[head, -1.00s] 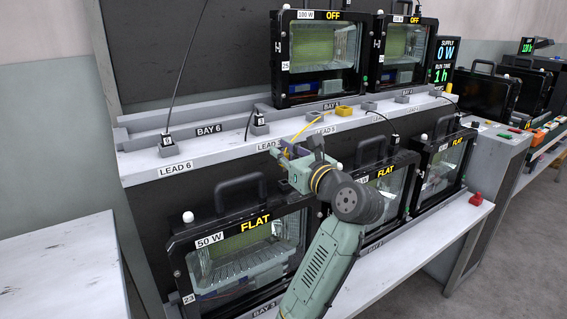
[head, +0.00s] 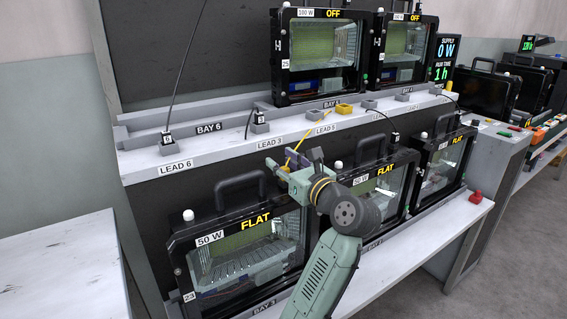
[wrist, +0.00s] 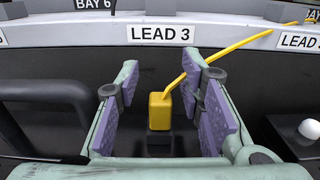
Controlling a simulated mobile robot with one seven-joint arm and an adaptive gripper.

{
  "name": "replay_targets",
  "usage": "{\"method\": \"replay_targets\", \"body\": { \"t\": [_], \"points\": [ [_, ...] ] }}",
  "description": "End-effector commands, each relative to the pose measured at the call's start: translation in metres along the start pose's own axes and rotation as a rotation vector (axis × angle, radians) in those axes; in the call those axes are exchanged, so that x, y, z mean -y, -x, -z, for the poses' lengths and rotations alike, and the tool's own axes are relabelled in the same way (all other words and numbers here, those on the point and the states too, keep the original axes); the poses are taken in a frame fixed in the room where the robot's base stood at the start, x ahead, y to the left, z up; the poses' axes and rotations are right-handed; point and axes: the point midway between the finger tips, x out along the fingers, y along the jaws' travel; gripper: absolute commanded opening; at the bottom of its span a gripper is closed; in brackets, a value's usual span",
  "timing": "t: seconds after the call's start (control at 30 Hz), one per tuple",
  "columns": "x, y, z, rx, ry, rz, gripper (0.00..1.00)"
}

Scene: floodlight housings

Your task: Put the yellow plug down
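The yellow plug (wrist: 160,112) stands upright between my finger pads in the wrist view, with a gap visible on each side. Its lower end meets a small dark block (wrist: 159,142); whether it is seated there I cannot tell. Its yellow lead (wrist: 210,58) runs up to the right. My gripper (wrist: 165,110) is open around the plug. In the head view my gripper (head: 295,166) is just below the upper shelf, near the right end of the FLAT 50 W housing (head: 247,248) at lower left, and mostly hides the plug.
The shelf edge with the LEAD 3 label (wrist: 160,34) is just behind the plug. The housing's black handle (wrist: 45,92) is at left in the wrist view; a white knob (wrist: 309,128) is at right.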

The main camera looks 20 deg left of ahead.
Motion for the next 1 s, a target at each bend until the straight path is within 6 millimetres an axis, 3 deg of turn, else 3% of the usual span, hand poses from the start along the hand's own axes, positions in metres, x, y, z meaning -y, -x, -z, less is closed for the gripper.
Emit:
{"method": "replay_targets", "body": {
  "t": [0.17, 0.6, 0.8, 1.0],
  "points": [
    [0.001, 0.015, 0.001, 0.001, 0.001, 0.003, 0.35],
    [0.001, 0.102, 0.001, 0.002, 0.002, 0.005, 0.35],
    [0.000, 0.119, 0.000, 0.001, 0.001, 0.001, 0.35],
    [0.000, 0.120, 0.000, 0.000, 0.001, 0.000, 0.35]
  ]
}}
